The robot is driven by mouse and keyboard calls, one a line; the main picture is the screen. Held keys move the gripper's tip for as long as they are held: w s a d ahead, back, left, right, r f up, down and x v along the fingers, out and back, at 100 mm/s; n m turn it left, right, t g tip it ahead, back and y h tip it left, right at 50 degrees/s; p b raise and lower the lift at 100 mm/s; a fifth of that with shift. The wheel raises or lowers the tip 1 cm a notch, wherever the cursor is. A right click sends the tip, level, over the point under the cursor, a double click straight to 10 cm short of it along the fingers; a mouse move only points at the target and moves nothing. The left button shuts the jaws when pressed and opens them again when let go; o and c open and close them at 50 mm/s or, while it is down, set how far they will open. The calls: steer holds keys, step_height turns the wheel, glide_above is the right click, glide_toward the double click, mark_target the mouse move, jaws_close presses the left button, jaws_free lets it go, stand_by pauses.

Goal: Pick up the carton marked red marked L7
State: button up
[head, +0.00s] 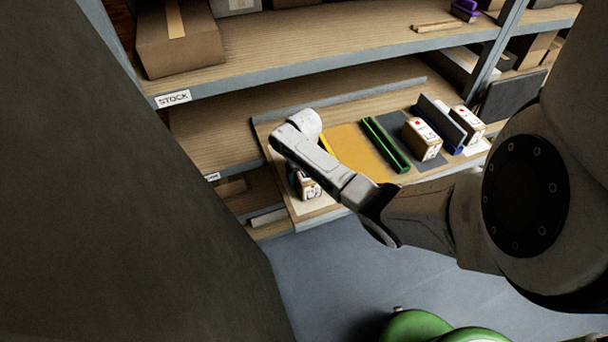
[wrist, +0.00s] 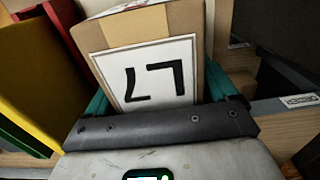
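A brown carton (wrist: 150,28) with a white label reading L7 fills the middle of the wrist view; the label appears upside down. My gripper (wrist: 158,100) has its teal fingers on either side of this carton. They lie close against its sides, but whether they press on it cannot be told. In the head view, my gripper points down at the left end of the shelf board, and a carton (head: 311,190) shows partly behind it, low near the board's front edge. My arm hides much of it. No red mark on the L7 face can be seen.
A yellow panel (head: 357,152) and a green divider (head: 386,144) lie right of my gripper. Two more labelled cartons, one nearer (head: 421,139) and one farther (head: 467,124), stand beyond with a dark divider between them. The STOCK shelf (head: 330,55) runs above.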

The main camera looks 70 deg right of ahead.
steer(key=c, duration=1.4)
steer(key=shift+r, duration=0.1)
steer(key=shift+r, duration=0.1)
